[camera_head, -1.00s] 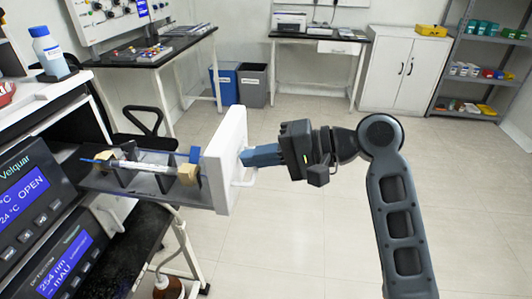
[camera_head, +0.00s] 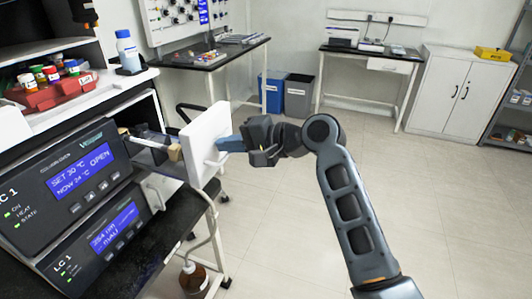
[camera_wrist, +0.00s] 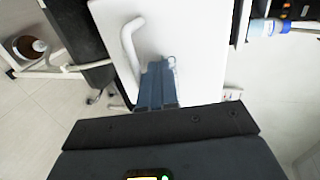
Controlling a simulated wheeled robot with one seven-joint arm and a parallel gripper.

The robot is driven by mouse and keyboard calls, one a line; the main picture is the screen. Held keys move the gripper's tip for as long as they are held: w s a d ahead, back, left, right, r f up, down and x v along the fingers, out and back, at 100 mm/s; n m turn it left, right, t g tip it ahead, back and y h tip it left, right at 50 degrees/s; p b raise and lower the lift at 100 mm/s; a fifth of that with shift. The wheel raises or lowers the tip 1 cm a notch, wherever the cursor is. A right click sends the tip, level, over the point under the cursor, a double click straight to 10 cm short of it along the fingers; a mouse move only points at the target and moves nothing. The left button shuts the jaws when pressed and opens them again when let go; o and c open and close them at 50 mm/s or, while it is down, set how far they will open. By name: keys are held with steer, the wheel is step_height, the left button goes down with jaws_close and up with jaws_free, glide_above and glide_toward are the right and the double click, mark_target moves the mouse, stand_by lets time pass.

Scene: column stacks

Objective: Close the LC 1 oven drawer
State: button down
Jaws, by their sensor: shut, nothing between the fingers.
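The LC 1 column oven (camera_head: 75,190) stands at the left in the head view, its display reading "SET 30 °C OPEN". Its drawer's white front panel (camera_head: 206,143) stands out to the right of the oven. Part of the drawer tray (camera_head: 150,147), with a column and a tan block, shows between oven and panel. My gripper (camera_head: 228,144) is shut and empty, its blue fingertips at the panel's outer face near the white handle (camera_head: 221,160). In the wrist view the fingers (camera_wrist: 157,85) lie over the panel (camera_wrist: 185,30) beside the handle (camera_wrist: 128,45); contact is hard to tell.
A second LC 1 unit (camera_head: 100,240) sits below the oven. A blue-capped bottle (camera_head: 128,52) and a red rack of vials (camera_head: 50,90) stand on top. A brown bottle (camera_head: 193,279) is below the bench. Open floor lies to the right.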

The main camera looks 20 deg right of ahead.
steer(key=w+a+b, duration=0.3)
steer(key=w+a, duration=1)
steer(key=shift+w+a, duration=0.35)
steer(key=shift+w+a+r, duration=0.1)
steer(key=shift+r, duration=0.05)
steer(key=shift+a+r, duration=0.1)
steer(key=shift+r, duration=0.1)
